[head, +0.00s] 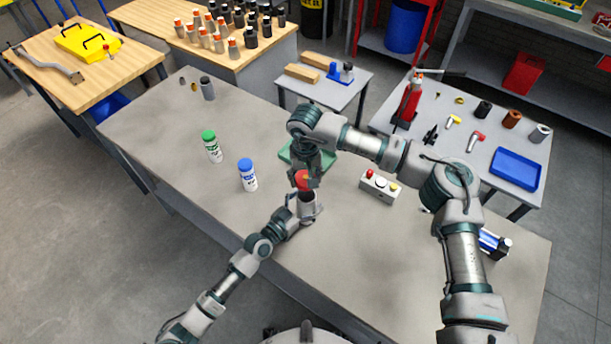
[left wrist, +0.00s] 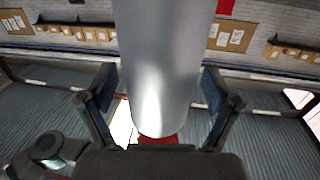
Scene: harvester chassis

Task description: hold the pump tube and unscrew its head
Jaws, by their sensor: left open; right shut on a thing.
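The pump has a grey metal tube (head: 308,203) standing over the workbench and a red head (head: 303,180) on top. My right gripper (head: 304,172) comes down from above and is shut on the red head, partly hiding it. My left gripper (head: 298,205) is low at the tube's side. In the left wrist view the shiny tube (left wrist: 165,60) lies between the fingers of my left gripper (left wrist: 162,95), which are open with a gap on either side. A red patch (left wrist: 158,139) shows at the tube's lower end there. The tube's base is partly hidden in the head view.
A blue-capped bottle (head: 248,175) and a green-capped bottle (head: 212,147) stand to the left on the workbench (head: 160,130). A green tray (head: 288,153) lies behind the pump. A button box (head: 380,186) is to the right. The bench's left part is mostly clear.

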